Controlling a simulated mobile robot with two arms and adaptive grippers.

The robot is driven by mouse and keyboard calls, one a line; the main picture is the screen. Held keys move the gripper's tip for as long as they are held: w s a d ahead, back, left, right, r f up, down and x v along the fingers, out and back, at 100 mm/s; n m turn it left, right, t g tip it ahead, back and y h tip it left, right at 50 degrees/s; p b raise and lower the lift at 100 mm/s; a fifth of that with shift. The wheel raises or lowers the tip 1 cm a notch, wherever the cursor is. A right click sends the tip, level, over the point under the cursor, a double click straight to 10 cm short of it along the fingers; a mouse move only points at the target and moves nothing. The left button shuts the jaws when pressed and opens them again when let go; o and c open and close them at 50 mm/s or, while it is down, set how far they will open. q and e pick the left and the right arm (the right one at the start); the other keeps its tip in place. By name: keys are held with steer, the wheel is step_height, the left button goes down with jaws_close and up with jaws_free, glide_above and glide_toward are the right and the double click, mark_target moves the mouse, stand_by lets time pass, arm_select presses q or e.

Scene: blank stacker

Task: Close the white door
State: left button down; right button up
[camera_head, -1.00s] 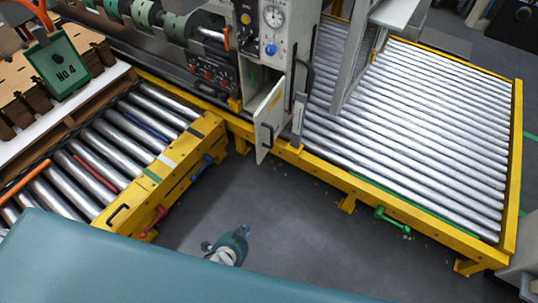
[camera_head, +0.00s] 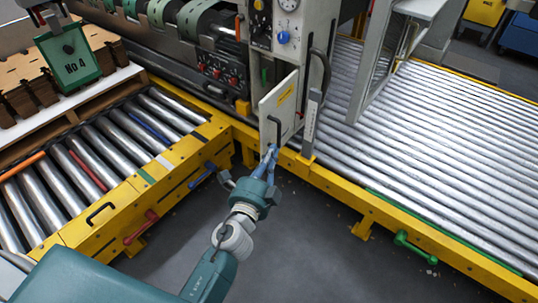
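The white door (camera_head: 270,107) is a flat panel with a yellow label and a dark handle (camera_head: 277,128). It stands open, swung out from the white control cabinet (camera_head: 291,58). My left gripper (camera_head: 270,152) reaches up from below to the door's lower edge, just under the handle. Its blue fingers look close together, with nothing seen held between them. I cannot tell whether the fingertips touch the door. My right gripper is not in view.
A yellow-framed roller conveyor (camera_head: 440,140) lies to the right, another (camera_head: 100,150) to the left. A grey upright bracket (camera_head: 310,125) stands just right of the door. A green sign (camera_head: 68,55) is at upper left. Grey floor (camera_head: 310,240) is clear between the conveyors.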

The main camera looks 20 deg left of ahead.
mark_target(267, 132)
arm_select(q)
steer(key=shift+w+a+f+p, duration=0.1)
steer(key=shift+w+a, duration=0.55)
steer(key=shift+w, duration=0.65)
steer(key=shift+w+a+r+p, duration=0.15)
steer(key=shift+w+a, duration=0.45)
steer(key=shift+w, duration=0.75)
steer(key=shift+w+a+f+p, duration=0.15)
steer(key=shift+w+a, duration=0.5)
steer(key=shift+w, duration=0.65)
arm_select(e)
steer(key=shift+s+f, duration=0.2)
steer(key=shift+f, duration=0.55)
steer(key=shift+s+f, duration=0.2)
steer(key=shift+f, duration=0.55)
arm_select(q)
steer(key=shift+a, duration=0.1)
